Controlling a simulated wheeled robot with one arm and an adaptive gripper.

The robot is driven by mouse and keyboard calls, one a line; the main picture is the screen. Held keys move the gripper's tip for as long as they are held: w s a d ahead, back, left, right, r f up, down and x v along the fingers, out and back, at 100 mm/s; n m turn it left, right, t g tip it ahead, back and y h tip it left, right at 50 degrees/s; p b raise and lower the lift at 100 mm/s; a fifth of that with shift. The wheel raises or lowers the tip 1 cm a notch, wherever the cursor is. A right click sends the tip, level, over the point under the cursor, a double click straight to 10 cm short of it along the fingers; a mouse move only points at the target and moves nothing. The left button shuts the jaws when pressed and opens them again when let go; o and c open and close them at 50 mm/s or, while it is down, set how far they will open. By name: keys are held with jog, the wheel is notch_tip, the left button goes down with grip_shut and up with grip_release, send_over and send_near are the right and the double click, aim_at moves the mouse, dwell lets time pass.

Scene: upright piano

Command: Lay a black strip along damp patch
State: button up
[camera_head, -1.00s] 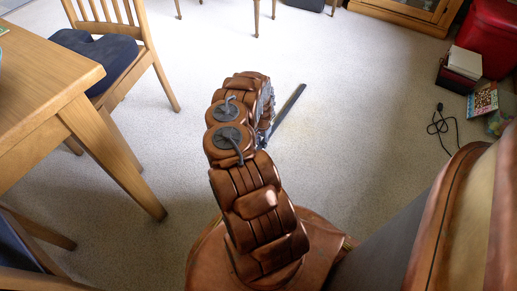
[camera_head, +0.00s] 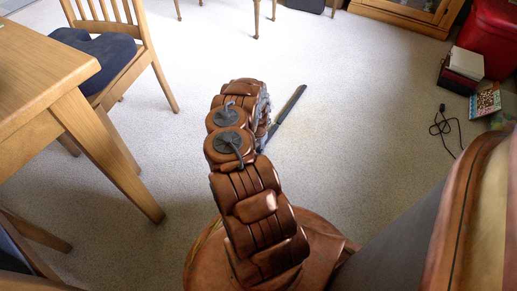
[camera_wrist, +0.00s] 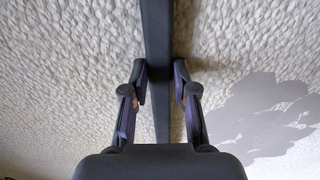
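A long dark strip (camera_head: 291,101) sticks out past my arm over the pale carpet in the head view. In the wrist view the black strip (camera_wrist: 157,30) runs from the top edge down between the two fingers of my gripper (camera_wrist: 161,77). The fingers are closed in on its two sides. The strip looks wider toward the top edge, and its lower end passes out of sight behind the palm. In the head view my arm hides the gripper. I cannot clearly make out the edges of a damp patch on the carpet.
A wooden table (camera_head: 35,85) and a chair with a dark cushion (camera_head: 100,55) stand at left. A black cable (camera_head: 441,126), books (camera_head: 485,102) and a red box (camera_head: 497,40) are at right. A large brown-edged piece (camera_head: 470,215) fills the lower right. Carpet beyond the strip is clear.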

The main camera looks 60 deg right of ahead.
jog(key=o, duration=0.4)
jog(key=shift+r, duration=0.1)
notch_tip(320, 180, up, 12)
jog(key=p, duration=0.5)
jog(key=shift+r, duration=0.1)
dwell(0.5)
